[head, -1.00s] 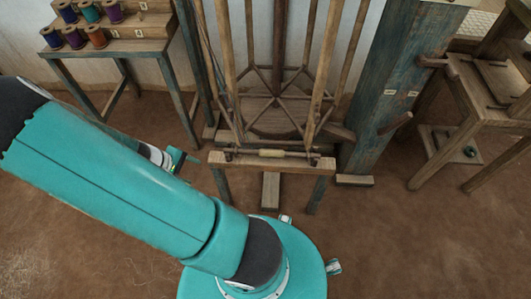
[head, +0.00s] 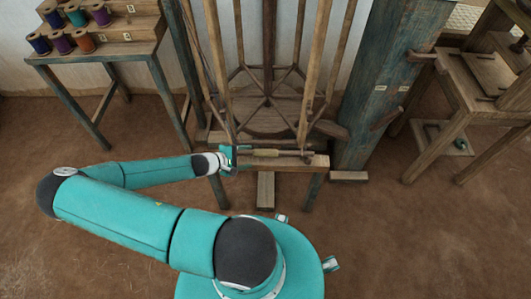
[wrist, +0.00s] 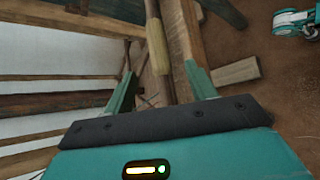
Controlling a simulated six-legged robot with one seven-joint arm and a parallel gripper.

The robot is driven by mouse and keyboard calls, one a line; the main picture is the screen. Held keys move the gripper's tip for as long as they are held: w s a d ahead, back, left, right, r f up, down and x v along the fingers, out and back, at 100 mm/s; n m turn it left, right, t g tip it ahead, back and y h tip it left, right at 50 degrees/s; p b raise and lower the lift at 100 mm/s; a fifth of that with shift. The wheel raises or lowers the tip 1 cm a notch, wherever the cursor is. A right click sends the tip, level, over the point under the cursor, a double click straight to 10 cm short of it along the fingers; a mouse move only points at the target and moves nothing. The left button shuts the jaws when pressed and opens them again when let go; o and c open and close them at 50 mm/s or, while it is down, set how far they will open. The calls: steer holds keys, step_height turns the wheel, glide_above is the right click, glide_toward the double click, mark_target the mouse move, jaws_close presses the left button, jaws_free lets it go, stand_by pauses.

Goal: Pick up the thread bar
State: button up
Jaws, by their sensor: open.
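The thread bar (head: 265,153) is a thin rod with a pale, thicker grip in its middle. It lies along the top of a small wooden bench (head: 318,164) in front of the loom. My gripper (head: 232,157) is at the left end of the bench, close to the bar, and hides the bar's left end. In the wrist view the bar (wrist: 157,48) runs down between the two open teal fingers of my gripper (wrist: 160,72). The fingers stand apart with nothing clamped; whether they touch the bar cannot be told.
The loom's upright poles (head: 320,65) rise just behind the bench. A blue-grey post (head: 390,85) stands to the right, with a wooden stand (head: 455,90) beyond it. A table with several thread spools (head: 101,15) is at the left.

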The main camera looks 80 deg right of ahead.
mark_target(263, 153)
steer(key=x, duration=0.3)
steer(key=shift+s+d+f, duration=0.15)
steer(key=shift+s+d, duration=0.05)
steer(key=shift+s+r+x, duration=0.1)
steer(key=shift+x, duration=1.2)
steer(key=shift+s+r+x, duration=0.15)
steer(key=shift+x, duration=1.15)
steer(key=c, duration=1.2)
